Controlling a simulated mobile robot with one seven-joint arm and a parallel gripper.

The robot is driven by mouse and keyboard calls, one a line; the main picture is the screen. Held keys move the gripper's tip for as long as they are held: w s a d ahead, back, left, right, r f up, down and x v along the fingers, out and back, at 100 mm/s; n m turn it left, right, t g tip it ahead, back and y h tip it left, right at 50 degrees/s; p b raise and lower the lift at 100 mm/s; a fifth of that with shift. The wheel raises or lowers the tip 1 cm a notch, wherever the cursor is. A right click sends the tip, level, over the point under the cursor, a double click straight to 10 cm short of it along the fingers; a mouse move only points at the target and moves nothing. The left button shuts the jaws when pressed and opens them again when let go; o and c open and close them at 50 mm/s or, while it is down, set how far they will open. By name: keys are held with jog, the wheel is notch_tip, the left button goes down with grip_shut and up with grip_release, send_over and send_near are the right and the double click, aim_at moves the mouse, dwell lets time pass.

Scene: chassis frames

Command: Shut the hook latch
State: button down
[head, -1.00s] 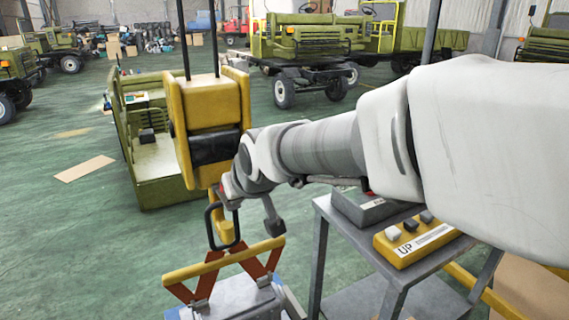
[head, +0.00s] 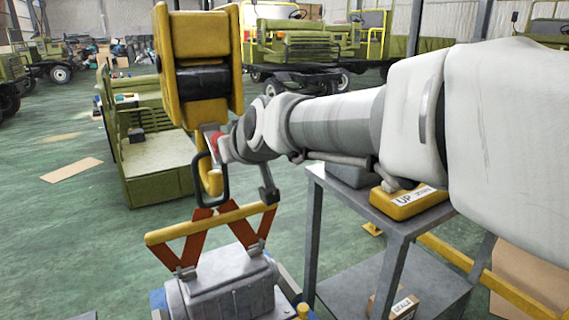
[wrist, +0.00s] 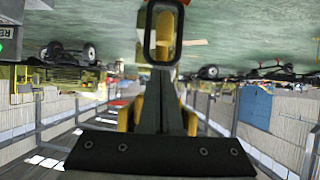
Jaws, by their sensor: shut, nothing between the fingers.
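The yellow hook block (head: 197,40) hangs at the upper left of centre in the head view. Its yellow hook (head: 212,182) shows below it and also in the wrist view (wrist: 164,38). A dark oblong loop (head: 224,185) overlaps the hook; in the wrist view the loop (wrist: 148,45) frames it. I cannot tell the latch clearly from these parts or whether it is open. My gripper (wrist: 164,72) is shut and empty, its fingertips close to the loop's lower edge in the wrist view; contact is unclear.
Below the hook, a yellow bar (head: 170,234) with orange legs (head: 192,250) stands on a grey machine block (head: 222,288). A grey metal cart (head: 390,228) with a yellow "UP" control box (head: 408,203) stands right, under my arm. Parked vehicles stand farther back.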

jog(key=shift+w+a+f+b, duration=0.45)
jog(key=shift+w+f+b, duration=0.25)
jog(key=shift+f, duration=0.45)
jog(key=shift+w+a+f+b, duration=0.45)
jog(key=shift+w+f+b, duration=0.25)
jog(key=shift+f, duration=0.4)
jog(key=shift+w+a+f+b, duration=0.45)
jog(key=shift+w+f+b, duration=0.25)
jog(key=shift+f, duration=0.45)
jog(key=shift+s+d+f, duration=0.1)
jog(key=shift+d, duration=0.05)
